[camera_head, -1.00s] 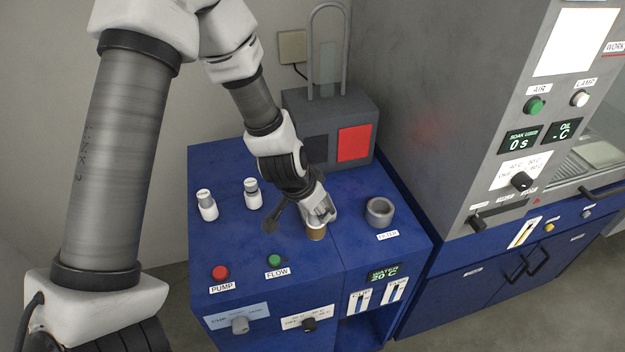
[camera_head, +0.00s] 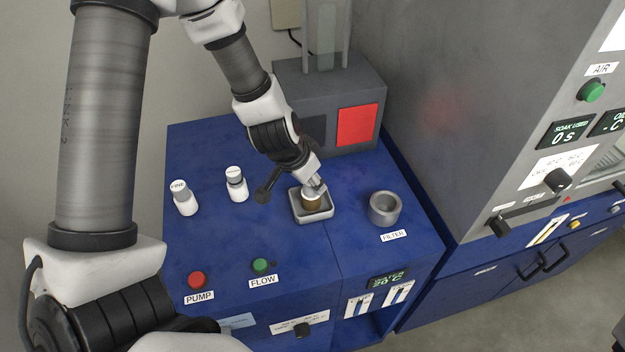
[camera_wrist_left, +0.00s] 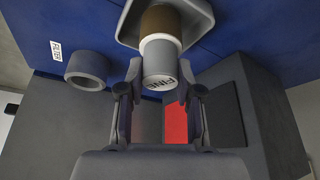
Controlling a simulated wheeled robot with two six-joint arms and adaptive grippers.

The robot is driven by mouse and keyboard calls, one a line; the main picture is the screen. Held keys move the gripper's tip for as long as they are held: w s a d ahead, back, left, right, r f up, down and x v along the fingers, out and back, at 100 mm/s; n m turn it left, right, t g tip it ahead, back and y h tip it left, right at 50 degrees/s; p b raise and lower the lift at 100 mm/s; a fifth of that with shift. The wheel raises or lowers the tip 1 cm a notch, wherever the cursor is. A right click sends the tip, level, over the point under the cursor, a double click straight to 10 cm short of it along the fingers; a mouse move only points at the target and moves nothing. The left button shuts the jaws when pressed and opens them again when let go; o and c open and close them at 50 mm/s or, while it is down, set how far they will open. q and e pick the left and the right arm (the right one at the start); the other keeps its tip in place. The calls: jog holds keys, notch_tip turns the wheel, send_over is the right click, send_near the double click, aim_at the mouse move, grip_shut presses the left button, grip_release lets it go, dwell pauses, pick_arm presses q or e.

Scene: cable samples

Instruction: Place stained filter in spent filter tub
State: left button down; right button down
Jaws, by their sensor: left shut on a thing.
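The stained filter (camera_head: 311,202) has a brown body, and in the wrist view it shows a pale band and a grey end marked FINE (camera_wrist_left: 160,65). Its brown end is inside the outline of a pale grey square tub (camera_head: 313,217), also at the top of the wrist view (camera_wrist_left: 203,14). Whether it touches the floor of the tub is hidden. My left gripper (camera_head: 318,187) is shut on the filter's marked end, with its fingers on either side in the wrist view (camera_wrist_left: 160,92). My right gripper is not in view.
A grey ring holder (camera_head: 384,208) labelled FILTER stands right of the tub. Two white-capped cylinders (camera_head: 183,198) (camera_head: 236,184) stand to the left. A grey block with a red panel (camera_head: 357,125) is behind. PUMP (camera_head: 197,280) and FLOW (camera_head: 262,265) buttons are in front.

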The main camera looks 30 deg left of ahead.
pick_arm(q)
jog(key=shift+s+f, duration=0.1)
jog(key=shift+f, duration=0.1)
jog(key=c, duration=1)
grip_release()
jog(key=shift+o, duration=1.2)
jog(key=shift+w, duration=0.2)
jog(key=p+v, duration=0.9)
jog(key=v, duration=0.3)
jog(key=shift+r, duration=0.2)
